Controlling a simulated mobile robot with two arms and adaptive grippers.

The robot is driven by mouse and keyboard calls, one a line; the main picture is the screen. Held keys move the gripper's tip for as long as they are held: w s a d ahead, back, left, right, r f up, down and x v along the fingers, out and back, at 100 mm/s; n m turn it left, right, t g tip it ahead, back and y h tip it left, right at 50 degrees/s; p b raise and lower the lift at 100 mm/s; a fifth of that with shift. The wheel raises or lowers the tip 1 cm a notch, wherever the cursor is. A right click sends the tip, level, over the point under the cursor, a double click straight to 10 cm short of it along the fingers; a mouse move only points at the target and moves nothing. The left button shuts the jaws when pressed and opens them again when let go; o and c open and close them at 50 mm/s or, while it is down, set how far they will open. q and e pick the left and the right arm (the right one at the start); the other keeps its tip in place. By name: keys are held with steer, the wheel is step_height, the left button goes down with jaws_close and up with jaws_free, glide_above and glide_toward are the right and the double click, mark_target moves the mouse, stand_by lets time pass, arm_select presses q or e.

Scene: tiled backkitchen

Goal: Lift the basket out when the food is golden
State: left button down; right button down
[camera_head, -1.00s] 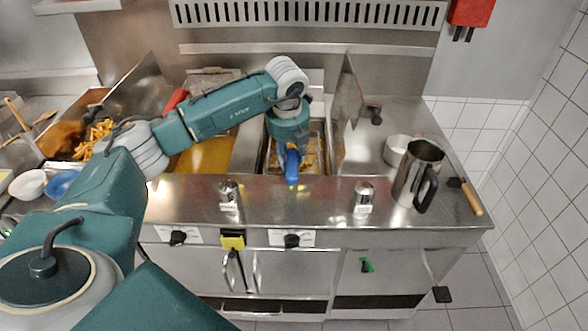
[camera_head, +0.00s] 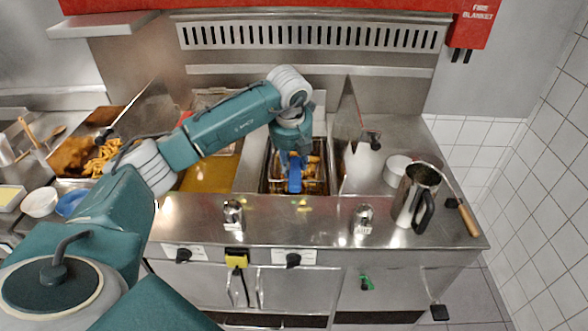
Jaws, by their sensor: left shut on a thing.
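My left gripper (camera_head: 292,157) is over the right-hand fryer well, with its fingers pointing down. It is shut on the blue handle (camera_head: 295,180) of the fry basket. The basket (camera_head: 325,178) is in or just over the well and holds golden-brown food (camera_head: 313,170). My gripper and the handle hide part of the basket. Whether its bottom is clear of the oil cannot be told. My right gripper is not in view.
A second well with yellow oil (camera_head: 210,175) is to the left, with a tray of fries (camera_head: 103,157) beyond it. An upright steel panel (camera_head: 357,150) stands close right of the basket. Shakers and a steel jug (camera_head: 414,197) stand on the counter.

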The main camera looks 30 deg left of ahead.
arm_select(q)
step_height(320, 180, up, 14)
steer(key=p, duration=0.7)
steer(key=shift+f, duration=0.2)
